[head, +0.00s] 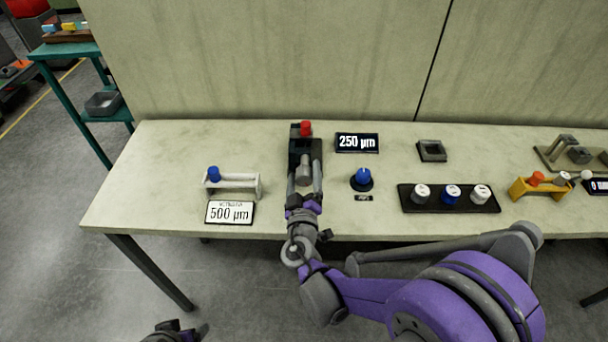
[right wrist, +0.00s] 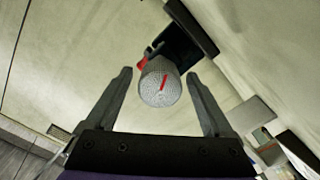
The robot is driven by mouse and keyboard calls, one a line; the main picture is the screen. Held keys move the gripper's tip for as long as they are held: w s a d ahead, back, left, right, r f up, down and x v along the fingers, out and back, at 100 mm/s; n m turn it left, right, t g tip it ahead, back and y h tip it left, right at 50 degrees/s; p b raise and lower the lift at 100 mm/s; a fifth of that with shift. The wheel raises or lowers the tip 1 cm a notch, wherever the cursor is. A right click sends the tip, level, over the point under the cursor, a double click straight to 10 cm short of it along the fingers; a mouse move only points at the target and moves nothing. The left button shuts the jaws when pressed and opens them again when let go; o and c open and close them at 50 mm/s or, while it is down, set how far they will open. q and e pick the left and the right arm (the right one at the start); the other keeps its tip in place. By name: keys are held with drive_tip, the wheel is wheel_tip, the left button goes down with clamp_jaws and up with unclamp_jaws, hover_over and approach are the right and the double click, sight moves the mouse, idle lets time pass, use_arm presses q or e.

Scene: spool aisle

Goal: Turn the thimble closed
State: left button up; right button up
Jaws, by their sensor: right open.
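The thimble (right wrist: 160,84) is a grey knurled cylinder with a red line on its end face, tilted slightly right of upright. It also shows in the head view (head: 304,170), on the front of a dark fixture (head: 305,148) with a red knob on top. My right gripper (right wrist: 160,78) is open, with one finger on each side of the thimble and visible gaps between. It reaches in from the front of the bench in the head view (head: 304,183). Part of my left gripper (head: 176,330) shows at the bottom edge; its fingers are unclear.
A dark display (head: 357,142) reads 250 µm; a white card (head: 230,212) reads 500 µm. A white stand (head: 246,184) with a blue knob is left of the fixture. A blue knob (head: 362,178) and a black tray (head: 440,210) with several capped pieces are right.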

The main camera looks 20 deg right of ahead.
drive_tip(key=v, duration=1)
drive_tip(key=shift+s, duration=0.3)
drive_tip(key=shift+r, duration=0.1)
